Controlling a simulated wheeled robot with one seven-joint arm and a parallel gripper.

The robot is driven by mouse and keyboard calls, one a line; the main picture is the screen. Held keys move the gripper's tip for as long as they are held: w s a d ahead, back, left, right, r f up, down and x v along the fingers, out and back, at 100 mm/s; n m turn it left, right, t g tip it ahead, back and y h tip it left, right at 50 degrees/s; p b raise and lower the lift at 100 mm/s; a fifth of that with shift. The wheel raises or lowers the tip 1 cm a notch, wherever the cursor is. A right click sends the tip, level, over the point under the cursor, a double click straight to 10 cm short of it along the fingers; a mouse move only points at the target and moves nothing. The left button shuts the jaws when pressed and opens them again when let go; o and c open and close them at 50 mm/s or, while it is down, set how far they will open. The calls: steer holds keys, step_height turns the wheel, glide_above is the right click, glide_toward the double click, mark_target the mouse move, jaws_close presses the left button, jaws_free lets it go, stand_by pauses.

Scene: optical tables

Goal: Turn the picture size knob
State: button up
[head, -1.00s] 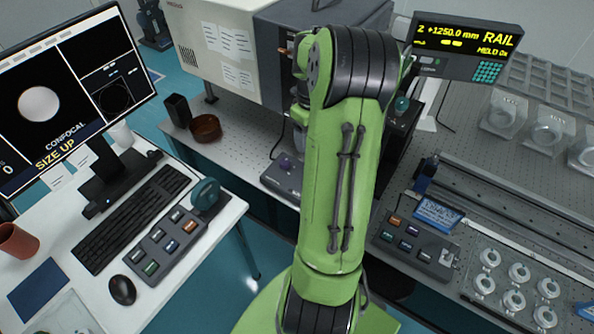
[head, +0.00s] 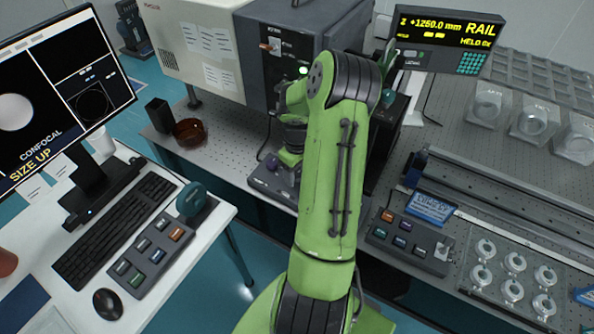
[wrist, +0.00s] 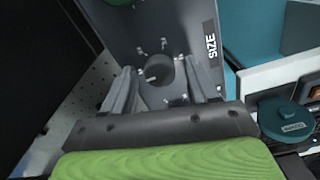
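A dark grey panel marked SIZE fills the middle of the wrist view (wrist: 200,70). It bears a round dark knob (wrist: 156,70) with small marks around it. My gripper (wrist: 166,98) is open, with one finger on each side of the knob; whether they touch it I cannot tell. In the head view the panel (head: 262,182) lies at the edge of the perforated table, and my gripper (head: 288,160) is low over it, partly hidden by my arm. The monitor (head: 60,75) reads CONFOCAL, SIZE UP and shows a white disc.
A desk panel with coloured buttons (head: 145,255) and a teal knob (head: 190,200) is at the left. A brown bowl (head: 189,132) and a grey cabinet (head: 265,50) stand behind my gripper. Another button panel (head: 410,245) is at the right, beside a rail.

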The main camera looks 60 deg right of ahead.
steer(key=c, duration=0.9)
steer(key=shift+c, duration=0.2)
steer(key=shift+m, duration=0.3)
steer(key=m, duration=1.1)
steer(key=shift+b, duration=0.4)
steer(key=o, duration=1)
steer(key=shift+o, duration=0.2)
